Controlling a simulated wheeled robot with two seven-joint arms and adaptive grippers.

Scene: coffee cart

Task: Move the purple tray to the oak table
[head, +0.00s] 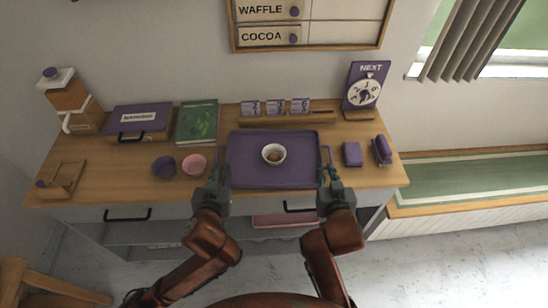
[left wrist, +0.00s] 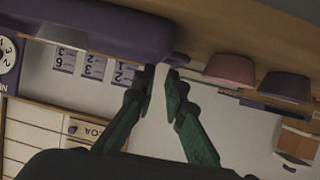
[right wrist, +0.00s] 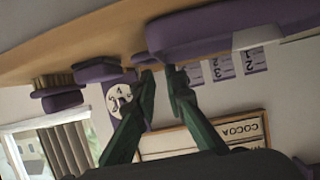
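The purple tray (head: 240,176) lies level on the wooden top of the coffee cart (head: 120,188), near its front edge. A small white cup (head: 274,154) with something brown in it stands in its middle. My left gripper (head: 222,177) is at the tray's left handle, and my right gripper (head: 326,175) is at its right handle. In the left wrist view the fingers (left wrist: 162,78) are close together at the handle. The right wrist view shows the right fingers (right wrist: 161,74) likewise. The fingertips partly hide the handles. Which furniture is the oak table is unclear.
A purple cup (head: 164,167) and a pink cup (head: 194,164) stand left of the tray. A card rack (head: 290,119) stands behind. Wooden furniture (head: 45,285) shows lower left; a green-topped bench (head: 460,178) is right.

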